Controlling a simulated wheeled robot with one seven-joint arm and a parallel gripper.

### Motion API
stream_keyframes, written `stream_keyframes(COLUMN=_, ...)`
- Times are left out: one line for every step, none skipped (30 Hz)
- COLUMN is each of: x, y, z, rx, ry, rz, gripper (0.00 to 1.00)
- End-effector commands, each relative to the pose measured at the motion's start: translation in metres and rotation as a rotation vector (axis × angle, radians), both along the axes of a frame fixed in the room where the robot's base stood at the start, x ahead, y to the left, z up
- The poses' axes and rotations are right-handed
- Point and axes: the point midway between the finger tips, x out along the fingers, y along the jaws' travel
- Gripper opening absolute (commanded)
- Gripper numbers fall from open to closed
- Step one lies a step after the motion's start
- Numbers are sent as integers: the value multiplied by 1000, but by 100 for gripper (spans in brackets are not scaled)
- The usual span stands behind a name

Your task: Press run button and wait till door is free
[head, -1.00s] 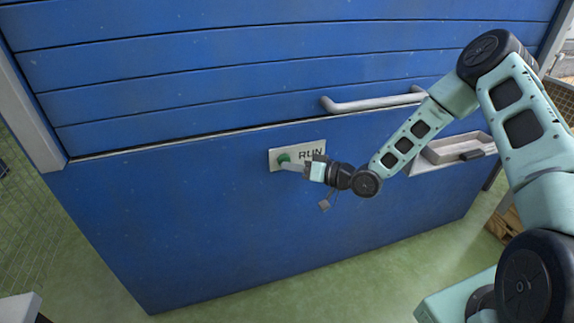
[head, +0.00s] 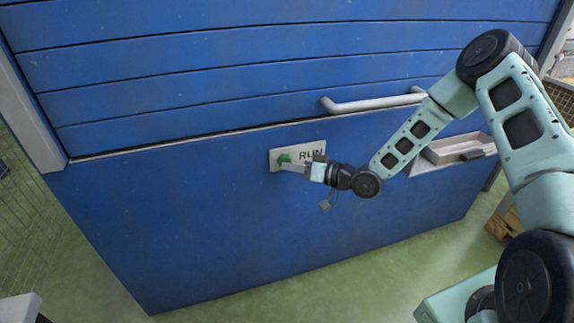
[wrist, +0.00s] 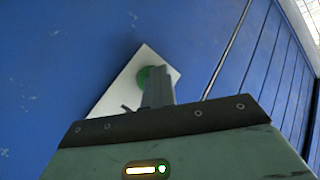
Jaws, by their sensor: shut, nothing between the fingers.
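The green run button (head: 284,158) sits on a pale plate (head: 312,151) marked RUN on the blue lower panel. My gripper (head: 291,166) is shut and empty, with its fingertips at the button. In the wrist view the fingers (wrist: 157,88) overlap the green button (wrist: 143,76) and hide part of it; I cannot tell how far it is pushed in. The blue slatted door (head: 200,75) stands above the panel and looks down against its top edge. A grey bar handle (head: 370,103) is on the door's lower right.
A grey tray (head: 455,150) is fixed to the panel right of my forearm. Wire mesh fencing (head: 25,220) stands at the left. A wooden pallet (head: 503,226) lies at the right. Green floor (head: 330,285) in front of the panel is clear.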

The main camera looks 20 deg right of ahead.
Motion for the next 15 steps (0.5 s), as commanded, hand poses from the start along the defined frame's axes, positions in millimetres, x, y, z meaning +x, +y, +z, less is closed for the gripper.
stream_keyframes(x=4, y=-8, z=3, rx=-1, ry=-9, rz=-22, gripper=0)
stream_keyframes(x=1, y=-8, z=3, rx=-2, ry=-10, rz=-23, gripper=0)
stream_keyframes(x=-3, y=-8, z=3, rx=-2, ry=-10, rz=-24, gripper=0)
stream_keyframes(x=-6, y=-9, z=3, rx=-2, ry=-10, rz=-24, gripper=0)
stream_keyframes(x=-9, y=-9, z=3, rx=-3, ry=-8, rz=-25, gripper=0)
stream_keyframes(x=-13, y=-9, z=2, rx=-4, ry=-8, rz=-24, gripper=0)
stream_keyframes(x=-16, y=-9, z=2, rx=-4, ry=-8, rz=-24, gripper=0)
stream_keyframes(x=-20, y=-8, z=2, rx=-3, ry=-7, rz=-22, gripper=0)
stream_keyframes(x=-24, y=-7, z=2, rx=-3, ry=-5, rz=-21, gripper=0)
stream_keyframes(x=-27, y=-7, z=2, rx=-4, ry=-5, rz=-20, gripper=0)
stream_keyframes(x=-30, y=-7, z=2, rx=-4, ry=-4, rz=-19, gripper=0)
stream_keyframes(x=-34, y=-6, z=1, rx=-2, ry=-4, rz=-18, gripper=0)
stream_keyframes(x=-37, y=-6, z=1, rx=-2, ry=-4, rz=-18, gripper=0)
stream_keyframes(x=-40, y=-6, z=1, rx=-2, ry=-4, rz=-17, gripper=0)
stream_keyframes(x=-43, y=-6, z=1, rx=-4, ry=-4, rz=-16, gripper=0)
